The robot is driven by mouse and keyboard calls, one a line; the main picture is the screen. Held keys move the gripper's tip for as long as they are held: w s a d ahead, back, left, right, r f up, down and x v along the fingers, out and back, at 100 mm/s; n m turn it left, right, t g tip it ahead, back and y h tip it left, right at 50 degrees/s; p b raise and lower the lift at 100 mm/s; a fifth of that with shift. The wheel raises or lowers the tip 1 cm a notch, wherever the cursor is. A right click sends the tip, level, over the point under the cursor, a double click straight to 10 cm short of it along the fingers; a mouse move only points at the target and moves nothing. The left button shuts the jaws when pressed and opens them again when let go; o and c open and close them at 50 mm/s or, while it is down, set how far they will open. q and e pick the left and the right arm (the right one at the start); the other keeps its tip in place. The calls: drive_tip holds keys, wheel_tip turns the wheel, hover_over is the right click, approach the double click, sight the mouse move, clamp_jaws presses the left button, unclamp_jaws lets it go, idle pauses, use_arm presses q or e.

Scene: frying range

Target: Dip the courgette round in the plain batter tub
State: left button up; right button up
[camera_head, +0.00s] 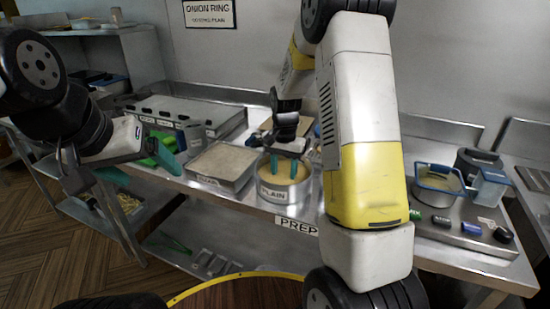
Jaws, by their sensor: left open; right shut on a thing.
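The plain batter tub (286,196) is a round metal tub labelled PLAIN, with tan batter in it, at the front of the prep counter. My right gripper (284,170) reaches down over it from above, its teal fingertips low at the batter. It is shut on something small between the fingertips. I cannot make out the courgette round itself, and how deep the fingertips sit is unclear. My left gripper (152,174) is open and empty at the left, in front of the counter's left part.
A shallow tray of tan crumbs (223,164) stands just left of the tub. My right arm hides the counter's middle.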

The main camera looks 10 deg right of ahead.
drive_tip(key=shift+f, duration=0.5)
drive_tip(key=shift+a, duration=0.1)
drive_tip(key=shift+a, duration=0.2)
drive_tip(key=shift+d, duration=0.6)
drive_tip(key=shift+a, duration=0.6)
drive_tip(key=shift+d, duration=0.3)
wheel_tip(320, 180, up, 10)
drive_tip(key=shift+r, duration=0.15)
idle(1.2)
